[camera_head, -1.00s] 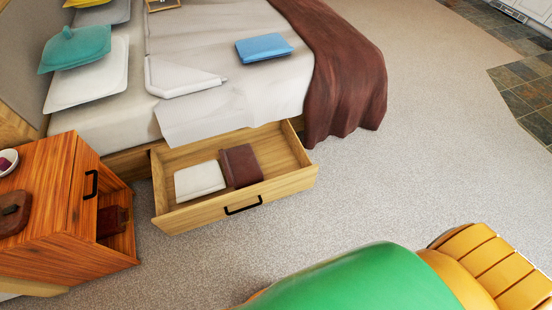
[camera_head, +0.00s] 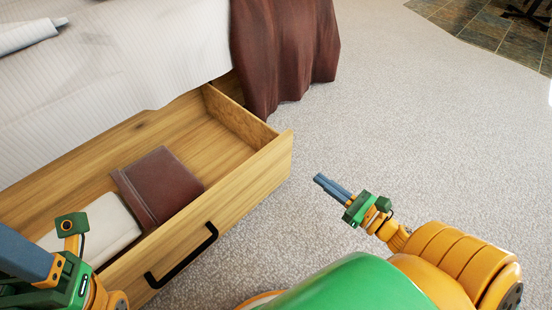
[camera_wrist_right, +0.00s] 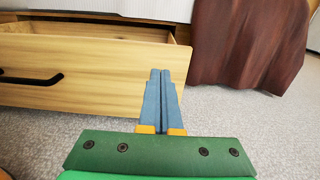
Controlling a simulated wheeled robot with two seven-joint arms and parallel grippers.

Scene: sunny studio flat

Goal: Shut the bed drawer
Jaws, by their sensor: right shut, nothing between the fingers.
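The bed drawer (camera_head: 240,190) is wooden and stands open under the bed, with a black bar handle (camera_head: 182,257) on its front. It holds a folded brown cloth (camera_head: 160,186) and a folded white cloth (camera_head: 108,226). My right gripper (camera_head: 320,181) is shut and empty, just right of the drawer front and apart from it. In the right wrist view its fingers (camera_wrist_right: 160,75) point toward the right part of the drawer front (camera_wrist_right: 100,75). My left gripper (camera_head: 18,256) is at the lower left, over the drawer's near left part; its jaw opening is not clear.
The bed (camera_head: 110,60) has a pale sheet hanging over the drawer's back. A brown blanket (camera_head: 285,50) hangs to the floor beside the drawer's right end. Carpet (camera_head: 430,130) to the right is clear, with dark floor tiles (camera_head: 490,28) beyond.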

